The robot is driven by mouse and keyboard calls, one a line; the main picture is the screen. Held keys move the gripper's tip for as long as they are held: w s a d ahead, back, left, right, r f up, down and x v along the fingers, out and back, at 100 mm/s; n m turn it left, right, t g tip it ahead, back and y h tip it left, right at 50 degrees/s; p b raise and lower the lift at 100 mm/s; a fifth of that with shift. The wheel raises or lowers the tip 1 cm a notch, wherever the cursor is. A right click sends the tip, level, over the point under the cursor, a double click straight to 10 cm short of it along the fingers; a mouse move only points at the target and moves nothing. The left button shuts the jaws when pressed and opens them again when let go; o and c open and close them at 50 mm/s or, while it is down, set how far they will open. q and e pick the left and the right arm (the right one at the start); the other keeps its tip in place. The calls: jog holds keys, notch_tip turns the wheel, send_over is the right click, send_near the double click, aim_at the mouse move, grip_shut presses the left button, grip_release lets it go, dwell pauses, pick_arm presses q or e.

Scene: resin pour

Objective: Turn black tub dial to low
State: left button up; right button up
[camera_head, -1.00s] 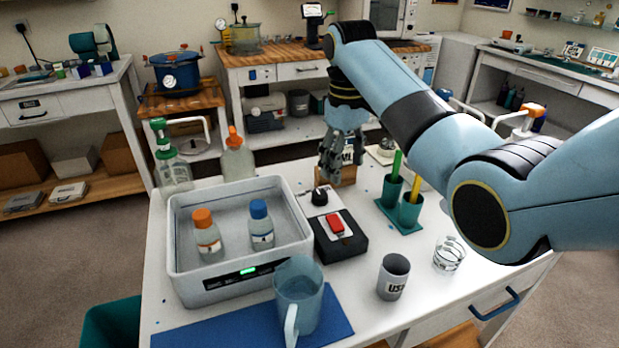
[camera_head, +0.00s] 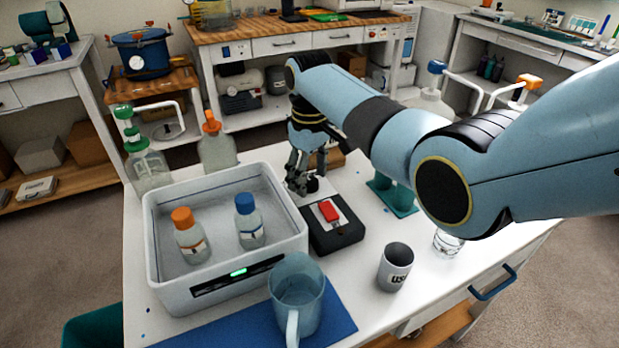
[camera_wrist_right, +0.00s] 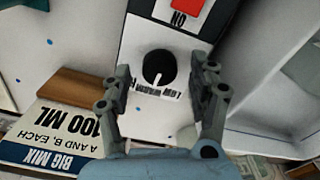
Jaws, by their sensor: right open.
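The black dial (camera_head: 312,184) is a round knob on a white panel, beside the grey tub (camera_head: 298,236) with its green-lit display. In the right wrist view the dial (camera_wrist_right: 158,66) shows whole, with a pale mark on its lower side. Small dark lettering runs below it, partly too small to read. My right gripper (camera_head: 299,184) points down at the dial in the head view. In the wrist view its open fingers (camera_wrist_right: 165,82) stand left and right of the dial, apart from it, with nothing between them touching. My left gripper is not in view.
A black box (camera_head: 338,235) with a red switch (camera_head: 328,210) sits right in front of the dial. Two bottles with orange (camera_head: 182,217) and blue (camera_head: 245,203) caps stand in the tub. A "BIG MIX" card (camera_wrist_right: 60,130) lies near the fingers. Teal holders (camera_head: 398,197) are to the right.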

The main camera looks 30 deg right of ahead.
jog(key=shift+f, duration=0.35)
jog(key=c, duration=1.1)
jog(key=shift+c, duration=0.2)
